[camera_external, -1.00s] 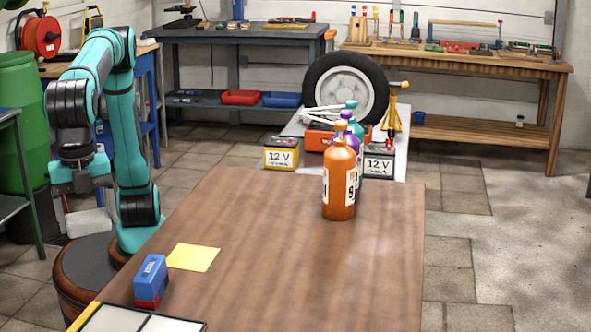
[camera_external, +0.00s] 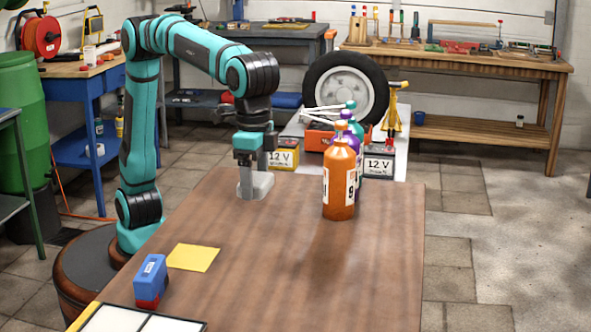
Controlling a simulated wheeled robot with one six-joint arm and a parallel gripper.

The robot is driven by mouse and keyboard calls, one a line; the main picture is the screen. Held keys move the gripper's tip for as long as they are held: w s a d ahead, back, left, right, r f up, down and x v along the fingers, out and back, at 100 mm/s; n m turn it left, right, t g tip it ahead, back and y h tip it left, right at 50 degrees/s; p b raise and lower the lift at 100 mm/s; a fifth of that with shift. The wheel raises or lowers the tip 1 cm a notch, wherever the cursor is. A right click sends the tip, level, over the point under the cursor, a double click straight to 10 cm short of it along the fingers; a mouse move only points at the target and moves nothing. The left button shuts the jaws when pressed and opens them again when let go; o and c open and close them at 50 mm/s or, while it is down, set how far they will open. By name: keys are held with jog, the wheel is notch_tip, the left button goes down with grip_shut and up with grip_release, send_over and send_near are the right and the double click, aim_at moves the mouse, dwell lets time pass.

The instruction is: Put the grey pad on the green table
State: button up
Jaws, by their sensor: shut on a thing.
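My gripper (camera_external: 250,158) is above the far left part of the brown wooden table (camera_external: 290,275), pointing down. It is shut on a light grey piece (camera_external: 255,184), which I take for the grey pad. The pad hangs upright below the jaws, wider at its lower end; its upper part is partly hidden by the gripper. I cannot tell whether its lower end touches the brown table. A green table (camera_external: 8,114) is cut off at the left picture edge, with a lower shelf (camera_external: 14,206).
A yellow sheet (camera_external: 194,257) and a blue and red block (camera_external: 151,280) lie at the front left. Batteries (camera_external: 378,164) and a tyre (camera_external: 346,86) are behind. The brown table's middle is clear.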

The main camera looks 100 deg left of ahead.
aim_at(263, 175)
jog(key=shift+w+a+n, duration=0.3)
jog(key=shift+w+a, duration=0.2)
jog(key=shift+a, duration=0.3)
notch_tip(263, 175, down, 4)
jog(key=shift+r, duration=0.1)
jog(key=shift+f, duration=5.6)
jog(key=shift+f, duration=0.1)
jog(key=o, duration=1)
jog(key=shift+o, duration=0.2)
notch_tip(263, 175, up, 12)
jog(key=shift+r, duration=0.1)
jog(key=shift+a, duration=0.1)
